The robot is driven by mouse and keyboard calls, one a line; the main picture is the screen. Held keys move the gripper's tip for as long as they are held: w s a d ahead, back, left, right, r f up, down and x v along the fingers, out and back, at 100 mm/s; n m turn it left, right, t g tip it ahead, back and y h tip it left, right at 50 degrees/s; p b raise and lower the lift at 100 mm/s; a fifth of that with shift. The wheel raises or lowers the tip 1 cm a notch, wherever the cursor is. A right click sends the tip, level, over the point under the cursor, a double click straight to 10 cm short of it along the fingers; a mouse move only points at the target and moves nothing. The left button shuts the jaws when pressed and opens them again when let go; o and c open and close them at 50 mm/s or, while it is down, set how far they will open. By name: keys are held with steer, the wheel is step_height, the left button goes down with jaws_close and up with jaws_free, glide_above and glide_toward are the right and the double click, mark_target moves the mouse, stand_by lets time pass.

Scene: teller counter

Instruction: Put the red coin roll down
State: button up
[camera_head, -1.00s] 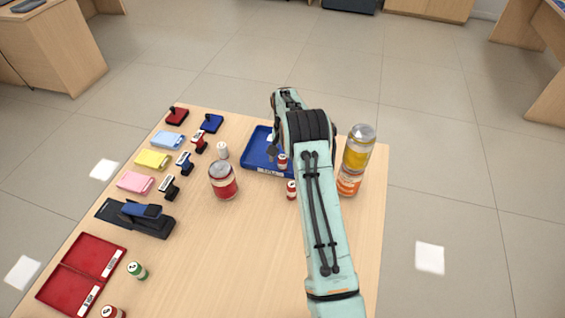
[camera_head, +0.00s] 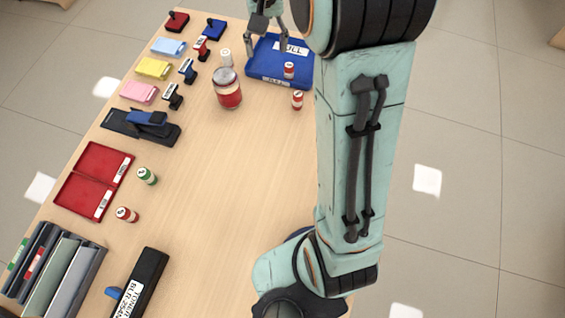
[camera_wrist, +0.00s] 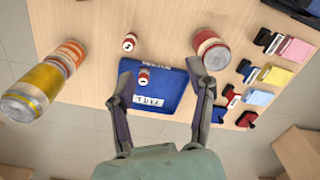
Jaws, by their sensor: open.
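A red coin roll (camera_head: 289,70) with white bands stands in the blue tray (camera_head: 265,71). In the wrist view this roll (camera_wrist: 143,78) is between the spread fingers, nearer the left one, and touches neither. My gripper (camera_head: 268,42) is open and empty above the tray in the head view; the wrist view also shows the gripper (camera_wrist: 160,82) with its fingers wide apart. A third red roll (camera_head: 127,214) is by the open red case (camera_head: 95,180).
A red-labelled jar (camera_head: 228,88) and a white roll (camera_head: 225,57) stand left of the tray. Stamps, coloured pads and a stapler (camera_head: 141,126) line the left edge. The table's middle is clear.

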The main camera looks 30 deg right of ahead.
steer(key=s+a+n, duration=0.2)
steer(key=s+a, duration=0.2)
steer(key=s, duration=0.8)
steer(key=s+a+n, duration=0.2)
steer(key=s+a, duration=0.3)
steer(key=s, duration=0.7)
steer(key=shift+s+f+y, duration=0.2)
steer(key=shift+s+y, duration=0.1)
steer(key=shift+s, duration=0.05)
